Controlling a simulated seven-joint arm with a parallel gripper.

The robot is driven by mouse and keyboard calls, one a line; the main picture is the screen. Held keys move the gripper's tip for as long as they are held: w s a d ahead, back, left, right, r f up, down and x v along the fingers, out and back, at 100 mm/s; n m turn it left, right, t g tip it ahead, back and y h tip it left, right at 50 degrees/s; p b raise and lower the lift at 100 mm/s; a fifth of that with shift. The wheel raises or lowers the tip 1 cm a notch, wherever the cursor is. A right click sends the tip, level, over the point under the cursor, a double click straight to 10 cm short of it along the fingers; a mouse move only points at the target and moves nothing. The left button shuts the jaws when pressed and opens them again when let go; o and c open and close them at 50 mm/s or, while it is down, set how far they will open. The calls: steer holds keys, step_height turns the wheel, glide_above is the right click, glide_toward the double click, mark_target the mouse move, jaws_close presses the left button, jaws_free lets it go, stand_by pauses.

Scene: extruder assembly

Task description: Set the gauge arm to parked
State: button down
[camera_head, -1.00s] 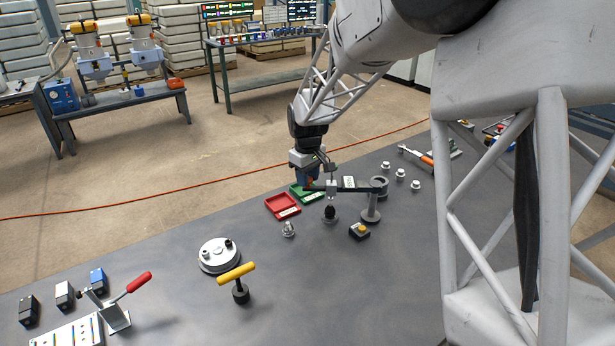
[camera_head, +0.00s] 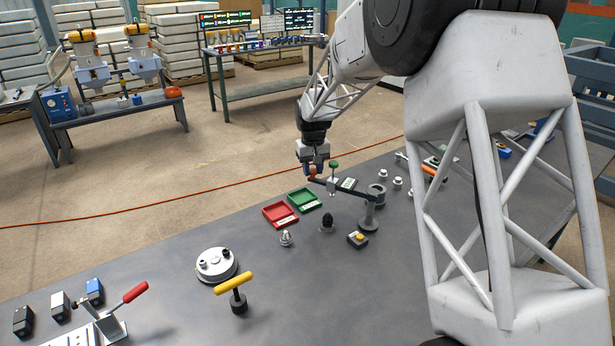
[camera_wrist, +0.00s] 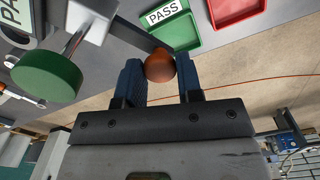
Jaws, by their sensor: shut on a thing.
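The gauge arm (camera_head: 345,189) is a dark bar pivoting on a grey post (camera_head: 369,215). It points left and toward the back of the table. It carries a white block (camera_head: 332,186) with a green cap (camera_head: 334,165), also seen in the wrist view as a green disc (camera_wrist: 48,75). An orange knob (camera_wrist: 160,66) is at its free end. My gripper (camera_wrist: 162,85) has its blue fingers shut on either side of this knob. In the head view my gripper (camera_head: 315,168) is above the table's back edge. A white label (camera_head: 347,184) lies beside the arm, partly cut off in the wrist view.
A black cone-shaped part (camera_head: 327,221) stands in front of the arm, apart from it. A green tray (camera_head: 304,199) and a red tray (camera_head: 280,215) lie to the left. A box with a yellow button (camera_head: 357,239) and a small metal part (camera_head: 286,238) stand nearer.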

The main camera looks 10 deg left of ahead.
steer(key=w+d+m, duration=0.5)
steer(key=w, duration=0.3)
steer(key=shift+r, duration=0.1)
steer(key=c, duration=0.8)
jaws_free()
steer(key=shift+r, duration=3.85)
